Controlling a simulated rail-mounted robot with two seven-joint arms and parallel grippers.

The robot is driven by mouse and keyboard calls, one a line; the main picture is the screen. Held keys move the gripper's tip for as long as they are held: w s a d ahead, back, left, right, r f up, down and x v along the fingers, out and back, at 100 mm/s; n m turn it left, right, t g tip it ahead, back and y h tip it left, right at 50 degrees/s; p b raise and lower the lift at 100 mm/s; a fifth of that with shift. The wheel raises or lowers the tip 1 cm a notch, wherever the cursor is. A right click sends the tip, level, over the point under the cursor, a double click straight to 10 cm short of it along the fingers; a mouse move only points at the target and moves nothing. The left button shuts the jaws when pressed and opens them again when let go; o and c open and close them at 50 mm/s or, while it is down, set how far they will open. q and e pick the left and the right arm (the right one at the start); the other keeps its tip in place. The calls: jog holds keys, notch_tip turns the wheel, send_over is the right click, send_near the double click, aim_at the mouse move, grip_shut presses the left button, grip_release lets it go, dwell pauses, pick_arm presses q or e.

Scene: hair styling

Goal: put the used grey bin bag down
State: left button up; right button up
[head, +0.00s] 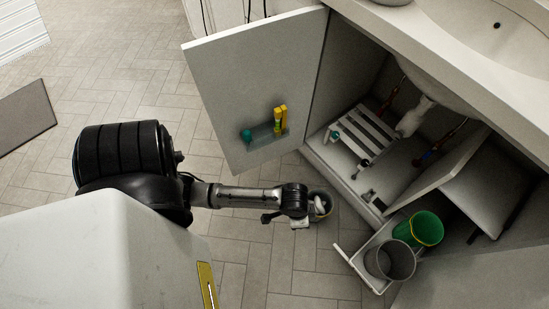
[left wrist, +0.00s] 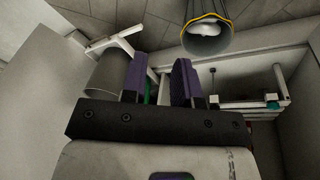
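The grey bin bag (head: 321,204) has a yellowish rim and white waste inside. It appears to stand on the tiled floor in front of the open cabinet, partly hidden by my left wrist in the head view. In the left wrist view the bag (left wrist: 207,38) is at the top, with thin dark cords above it. My left gripper (head: 301,222) is beside the bag. In the left wrist view its two purple finger pads (left wrist: 160,82) are apart, with nothing held between them; the bag is beyond and to the right of them. My right gripper is not in view.
A pull-out frame (head: 346,256) holds a grey bin (head: 390,262) and a green bin (head: 425,229) to the right. The open cabinet door (head: 250,75) carries a holder with yellow and teal items. A slatted rack (head: 361,132) is inside the cabinet. Floor below the arm is clear.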

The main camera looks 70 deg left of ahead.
pick_arm(q)
jog(key=s+a+r+n+t+y, duration=0.1)
jog(key=s+a+r, duration=0.1)
jog(key=s+r, duration=0.6)
notch_tip(320, 180, up, 2)
jog(key=shift+s+a+r+t+y, duration=0.1)
jog(key=shift+s+a+t+y, duration=0.1)
jog(key=shift+a+t+y, duration=0.1)
